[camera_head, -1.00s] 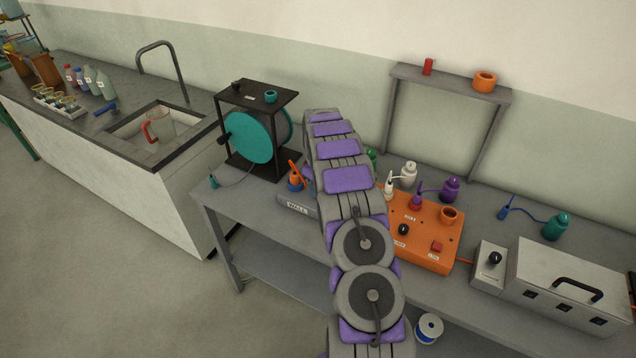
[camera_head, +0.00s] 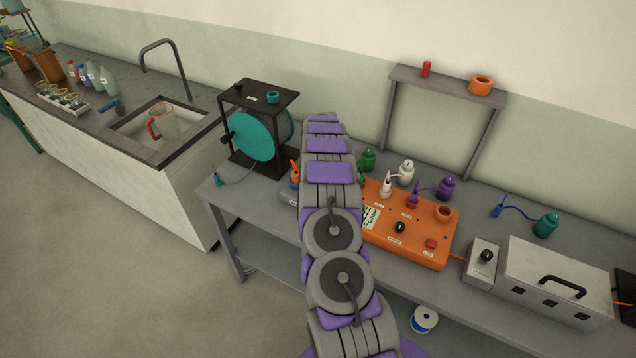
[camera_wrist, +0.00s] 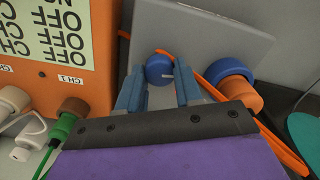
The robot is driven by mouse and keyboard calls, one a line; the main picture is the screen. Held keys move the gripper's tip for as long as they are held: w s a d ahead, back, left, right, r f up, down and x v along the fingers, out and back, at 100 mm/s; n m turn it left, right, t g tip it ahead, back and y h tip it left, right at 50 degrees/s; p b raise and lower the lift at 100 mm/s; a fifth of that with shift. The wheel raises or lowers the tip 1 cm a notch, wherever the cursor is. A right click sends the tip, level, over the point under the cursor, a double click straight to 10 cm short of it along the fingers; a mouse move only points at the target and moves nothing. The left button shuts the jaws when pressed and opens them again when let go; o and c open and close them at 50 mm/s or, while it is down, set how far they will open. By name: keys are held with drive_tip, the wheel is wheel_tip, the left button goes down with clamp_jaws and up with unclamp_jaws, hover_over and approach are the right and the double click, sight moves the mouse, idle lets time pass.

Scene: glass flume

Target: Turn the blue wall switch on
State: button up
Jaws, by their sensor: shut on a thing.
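The blue wall switch (camera_wrist: 159,69) is a round blue knob with a short white mark, on a sloped grey box (camera_wrist: 225,40) in the wrist view. My gripper (camera_wrist: 160,85) has its two blue-grey fingers on either side of the knob and is shut on it. In the head view my purple and grey arm reaches over the bench and hides the gripper and the knob. Only a left part of the grey box (camera_head: 287,195) shows there beside the arm.
An orange control box (camera_head: 408,240) stands right of my arm, with plugs and knobs on it; it also shows in the wrist view (camera_wrist: 95,70). An orange cable (camera_wrist: 200,75) and a blue and orange plug (camera_wrist: 232,85) lie close beside the gripper. A teal-disc machine (camera_head: 250,137) stands left.

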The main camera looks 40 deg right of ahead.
drive_tip(key=shift+w+r+m+p, duration=0.2)
drive_tip(key=shift+m+p, duration=0.15)
drive_tip(key=shift+m, duration=0.45)
drive_tip(key=shift+s, duration=0.1)
drive_tip(key=o, duration=1)
drive_tip(key=shift+f, duration=0.15)
drive_tip(key=shift+o, duration=0.2)
wheel_tip(320, 180, up, 17)
drive_tip(key=p, duration=0.1)
drive_tip(key=shift+d, duration=0.1)
